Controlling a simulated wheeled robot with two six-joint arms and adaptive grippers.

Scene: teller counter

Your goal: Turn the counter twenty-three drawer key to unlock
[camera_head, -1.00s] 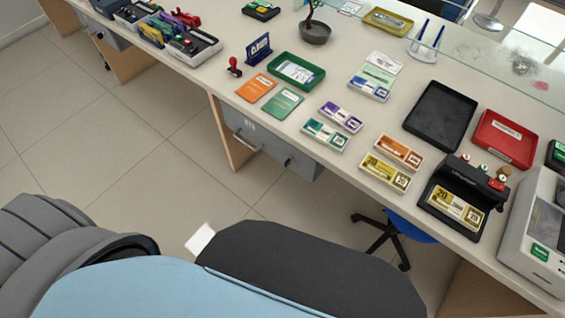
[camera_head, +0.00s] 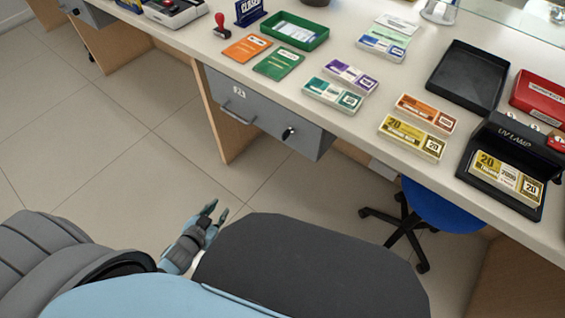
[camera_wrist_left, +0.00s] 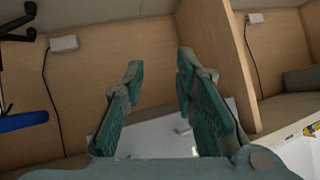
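The grey drawer (camera_head: 262,112) hangs under the counter and is marked with a small label that seems to read 023. It looks closed, with a bar handle on its left. A small dark key (camera_head: 288,133) sits in the lock on the drawer's right side. My left gripper (camera_head: 213,209) is low over the floor, apart from the drawer and well below the key. In the left wrist view its two fingers (camera_wrist_left: 158,90) are spread with nothing between them. The drawer and key cannot be made out in the wrist view. My right gripper is not in view.
The counter top (camera_head: 330,120) carries banknote bundles, a green tray (camera_head: 295,30), a black tray (camera_head: 468,76) and a UV lamp (camera_head: 508,160). A blue chair (camera_head: 440,205) stands under it at right. A wooden panel (camera_head: 218,125) stands left of the drawer. Floor in front is clear.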

